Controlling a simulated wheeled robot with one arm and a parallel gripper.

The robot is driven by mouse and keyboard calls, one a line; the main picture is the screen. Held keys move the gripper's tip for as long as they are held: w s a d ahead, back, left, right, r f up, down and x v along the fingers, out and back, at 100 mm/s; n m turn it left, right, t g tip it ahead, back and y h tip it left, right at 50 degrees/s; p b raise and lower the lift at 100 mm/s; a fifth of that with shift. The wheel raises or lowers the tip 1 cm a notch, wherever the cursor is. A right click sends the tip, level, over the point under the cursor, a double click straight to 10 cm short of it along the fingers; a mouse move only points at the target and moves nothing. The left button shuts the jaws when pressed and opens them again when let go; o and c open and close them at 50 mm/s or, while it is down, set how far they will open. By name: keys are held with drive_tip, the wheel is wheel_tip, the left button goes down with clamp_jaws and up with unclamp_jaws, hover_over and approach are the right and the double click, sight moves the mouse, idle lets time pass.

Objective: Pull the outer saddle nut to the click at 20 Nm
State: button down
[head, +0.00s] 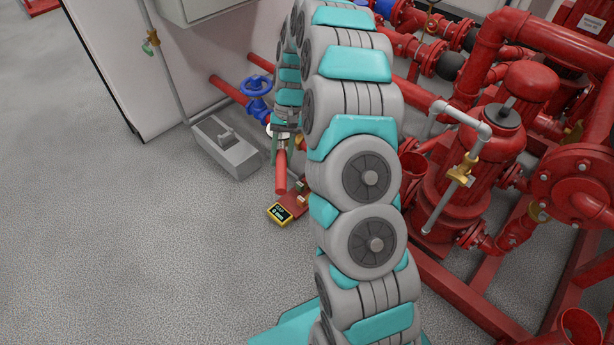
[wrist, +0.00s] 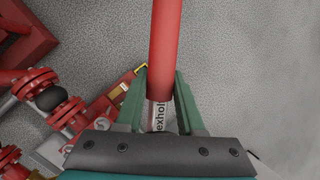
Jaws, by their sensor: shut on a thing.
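My gripper (wrist: 160,76) has its two green fingers on either side of a red-handled tool (wrist: 164,42), closed on its pale lower part, where the printed letters "exhol" show. The handle runs away from the gripper towards the top of the wrist view. In the head view my gripper (head: 280,148) is beyond my arm, and the red handle (head: 281,172) points down towards the floor. I cannot make out the outer saddle nut or the tool's working end; my arm and gripper hide that part.
A red piece with brass parts (head: 302,194) and a yellow-edged black display (head: 280,213) lie near the handle. A grey box (head: 226,148) stands left, with a blue handwheel valve (head: 257,86) behind. Red pipework (head: 473,190) crowds the right. Floor at left is clear.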

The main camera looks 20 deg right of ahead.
drive_tip(key=s+d+f+m+t, duration=0.1)
drive_tip(key=s+d+f+m, duration=0.2)
drive_tip(key=s+f, duration=0.1)
drive_tip(key=shift+s+f+y, duration=0.35)
drive_tip(key=shift+f+y, duration=0.05)
drive_tip(key=shift+f, duration=0.05)
drive_tip(key=shift+s, duration=0.1)
wheel_tip(320, 180, down, 7)
drive_tip(key=b, duration=0.1)
idle(0.8)
drive_tip(key=shift+f, duration=1.05)
idle(1.4)
drive_tip(key=shift+w+a+f+m+t+p, duration=0.1)
drive_tip(key=shift+w+a+m+t+p, duration=0.55)
drive_tip(key=shift+w+a+m, duration=0.7)
idle(0.9)
